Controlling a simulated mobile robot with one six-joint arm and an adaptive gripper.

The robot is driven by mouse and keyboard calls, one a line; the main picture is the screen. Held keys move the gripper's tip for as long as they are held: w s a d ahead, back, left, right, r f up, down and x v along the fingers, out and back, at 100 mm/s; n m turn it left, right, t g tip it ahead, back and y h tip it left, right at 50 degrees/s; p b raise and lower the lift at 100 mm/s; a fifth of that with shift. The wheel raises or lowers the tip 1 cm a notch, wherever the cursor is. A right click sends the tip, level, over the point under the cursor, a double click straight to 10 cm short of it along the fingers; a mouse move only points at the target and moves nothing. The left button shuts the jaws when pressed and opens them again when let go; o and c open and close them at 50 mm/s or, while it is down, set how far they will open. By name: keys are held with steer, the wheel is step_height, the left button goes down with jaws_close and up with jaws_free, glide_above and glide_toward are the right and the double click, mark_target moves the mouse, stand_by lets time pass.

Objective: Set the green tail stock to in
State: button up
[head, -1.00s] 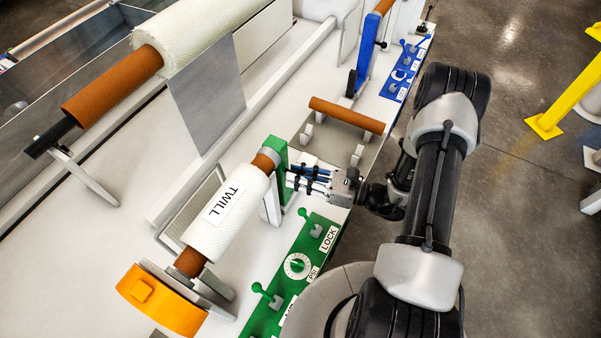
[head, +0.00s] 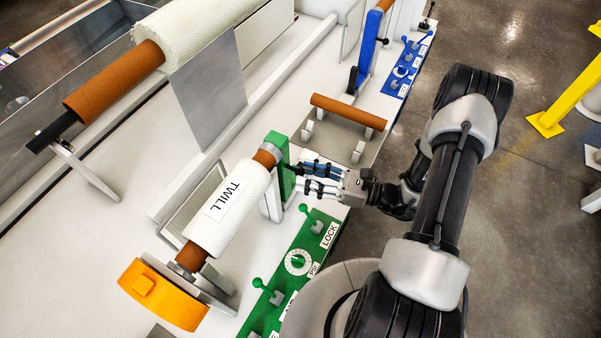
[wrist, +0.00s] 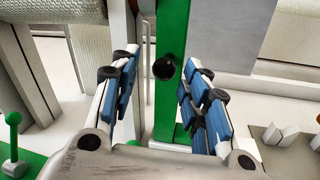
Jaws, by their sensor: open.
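The green tail stock (head: 284,160) is an upright green post at the right end of the TWILL roll (head: 229,205). In the wrist view the green post (wrist: 172,45) stands straight ahead, with a round black knob or hole (wrist: 164,68) on its face. My gripper (head: 304,178) is open and close to the post's right side. In the wrist view my gripper (wrist: 160,90) has its blue-padded fingers apart, with the black part between and beyond the fingertips. Nothing is held. Whether a fingertip touches the post cannot be told.
A green panel (head: 298,262) with levers, a dial and a LOCK label lies below my gripper. A bare brown core (head: 348,112) rests on supports behind it. A blue post (head: 372,50) and blue panel (head: 405,68) stand farther back. An orange guard (head: 160,297) is at lower left.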

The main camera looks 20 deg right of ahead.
steer(key=v, duration=0.9)
steer(key=s+a+r+n+g+h+b, duration=0.1)
steer(key=s+a+r+n+g+h, duration=0.2)
steer(key=a+r+n+g, duration=0.35)
steer(key=s+a+r+n+g+h, duration=0.3)
steer(key=r+n+g, duration=0.2)
steer(key=r+n, duration=0.35)
steer(key=s+r+n+t+h+b, duration=0.1)
steer(key=s+r+n+t+h, duration=0.5)
steer(key=r+n+h, duration=0.3)
steer(key=shift+s+d+n, duration=0.25)
steer(key=shift+d+n, duration=0.2)
steer(key=shift+n, duration=1.05)
